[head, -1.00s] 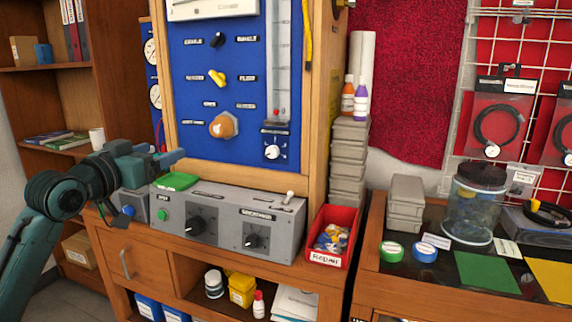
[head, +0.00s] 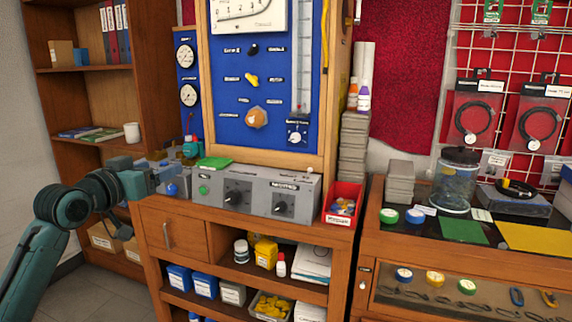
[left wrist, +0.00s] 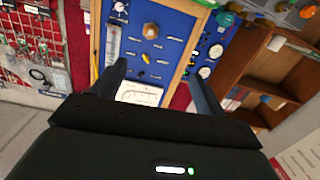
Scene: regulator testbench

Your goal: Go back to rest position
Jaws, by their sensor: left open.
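My left arm comes in from the left in the head view, its dark teal links bent. My left gripper (head: 168,178) is in front of the left end of the grey control box. In the left wrist view my left gripper (left wrist: 158,72) has its two fingers spread wide apart with nothing between them. The blue test panel (left wrist: 155,40) shows beyond the fingers there, upside down. In the head view the blue panel (head: 228,97) stands upright in its wooden frame. My right gripper is not in view.
The grey control box (head: 262,192) with knobs sits on the wooden bench, a red bin (head: 343,204) beside it. A glass jar (head: 453,183) and coloured mats lie on the right-hand counter. A bookshelf (head: 62,25) stands at left. Grey floor (head: 95,290) is clear at lower left.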

